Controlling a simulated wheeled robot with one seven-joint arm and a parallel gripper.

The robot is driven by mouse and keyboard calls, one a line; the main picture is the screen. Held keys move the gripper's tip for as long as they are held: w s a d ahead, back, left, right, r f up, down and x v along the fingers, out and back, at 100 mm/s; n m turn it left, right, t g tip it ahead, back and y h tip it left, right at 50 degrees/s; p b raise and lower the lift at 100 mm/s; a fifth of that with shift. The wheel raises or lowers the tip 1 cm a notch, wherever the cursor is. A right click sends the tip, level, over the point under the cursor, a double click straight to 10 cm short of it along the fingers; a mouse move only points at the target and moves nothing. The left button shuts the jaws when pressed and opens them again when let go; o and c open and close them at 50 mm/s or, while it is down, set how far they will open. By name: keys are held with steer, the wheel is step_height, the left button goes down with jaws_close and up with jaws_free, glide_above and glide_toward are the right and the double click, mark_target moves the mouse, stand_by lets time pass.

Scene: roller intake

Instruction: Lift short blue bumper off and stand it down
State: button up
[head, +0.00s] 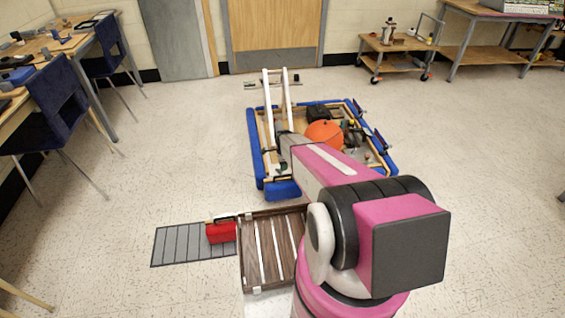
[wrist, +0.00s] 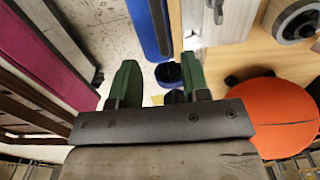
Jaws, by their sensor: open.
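The low robot frame (head: 256,150) stands on the floor with blue bumpers around it. The short blue bumper (head: 283,191) sits at its near left corner, beside the left side's long blue bumper (head: 254,140). In the wrist view my gripper (wrist: 156,80) is open, with two green fingertips apart. A small dark-blue piece (wrist: 168,76) shows beyond the fingers, partly behind the right one; I cannot tell whether it is the short bumper. A long blue bumper (wrist: 147,25) runs above. In the head view my arm hides the gripper.
A dark slatted wooden tray (head: 243,262) lies on the floor near my base. A red bumper (head: 220,233) lies on the grey slatted mat (head: 177,244) left of it. An orange ball (head: 324,133) sits inside the frame. Floor left of the frame is clear.

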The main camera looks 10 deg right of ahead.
glide_above(283, 184)
steer(key=w, duration=0.3)
steer(key=shift+s+d+f, duration=0.1)
steer(key=shift+d+f, duration=0.05)
steer(key=shift+f, duration=1.8)
steer(key=shift+s+d+f, duration=0.1)
steer(key=shift+f, duration=1.85)
jaws_close()
